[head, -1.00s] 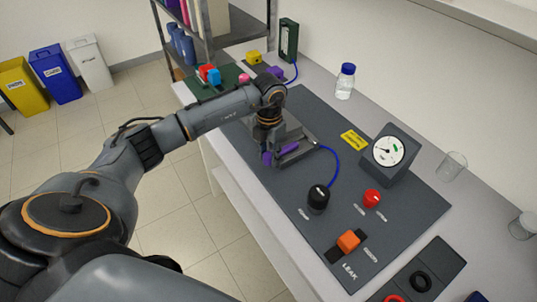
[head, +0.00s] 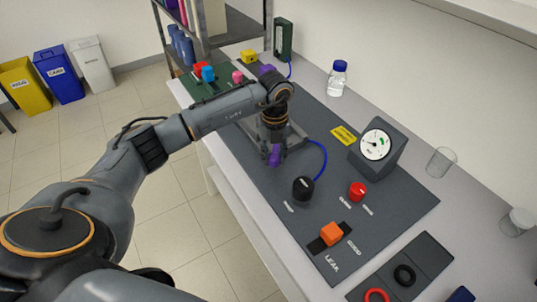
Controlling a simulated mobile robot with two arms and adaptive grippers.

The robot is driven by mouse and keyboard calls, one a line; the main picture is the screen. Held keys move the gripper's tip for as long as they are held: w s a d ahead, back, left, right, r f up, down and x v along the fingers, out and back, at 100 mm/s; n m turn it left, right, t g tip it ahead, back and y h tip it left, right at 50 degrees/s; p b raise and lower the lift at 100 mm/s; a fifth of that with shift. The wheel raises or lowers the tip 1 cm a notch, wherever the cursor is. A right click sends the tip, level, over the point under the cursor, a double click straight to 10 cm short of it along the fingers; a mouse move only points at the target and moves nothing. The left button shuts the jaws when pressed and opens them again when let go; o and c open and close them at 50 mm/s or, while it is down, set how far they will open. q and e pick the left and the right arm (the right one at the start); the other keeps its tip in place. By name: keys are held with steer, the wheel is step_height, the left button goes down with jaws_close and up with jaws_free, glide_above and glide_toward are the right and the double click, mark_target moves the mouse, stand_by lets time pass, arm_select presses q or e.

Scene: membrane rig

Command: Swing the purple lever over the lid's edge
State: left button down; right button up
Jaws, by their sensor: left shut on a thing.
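The purple lever (head: 274,156) shows below my left gripper (head: 272,146), at the front of the grey metal cell (head: 296,138) on the dark board. My left gripper points down and is shut on the lever. My gripper and wrist hide much of the cell and its lid, so I cannot tell exactly how the lever sits against the lid's edge. My right gripper is not in view.
A blue tube (head: 321,155) runs from the cell towards a black knob (head: 303,189). A red knob (head: 357,191), an orange lever (head: 331,234) and a gauge (head: 375,145) stand on the board. A blue-capped bottle (head: 338,78) stands behind.

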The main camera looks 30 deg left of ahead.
arm_select(q)
steer(key=d+n, duration=0.1)
steer(key=w+d+n, duration=0.1)
steer(key=n, duration=0.1)
steer(key=shift+w+d+n, duration=0.1)
steer(key=shift+w+n, duration=0.1)
steer(key=shift+n, duration=0.1)
steer(key=shift+w+d+n+b, duration=0.45)
steer(key=shift+w+n, duration=0.1)
steer(key=shift+n, duration=0.65)
steer(key=shift+w+d+n, duration=0.3)
steer(key=shift+w+n, duration=0.25)
steer(key=shift+n, duration=0.45)
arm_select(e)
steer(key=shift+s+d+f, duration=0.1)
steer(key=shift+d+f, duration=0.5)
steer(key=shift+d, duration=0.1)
arm_select(q)
steer(key=c, duration=1)
jaws_free()
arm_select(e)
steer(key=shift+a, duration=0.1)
arm_select(q)
step_height(320, 180, up, 12)
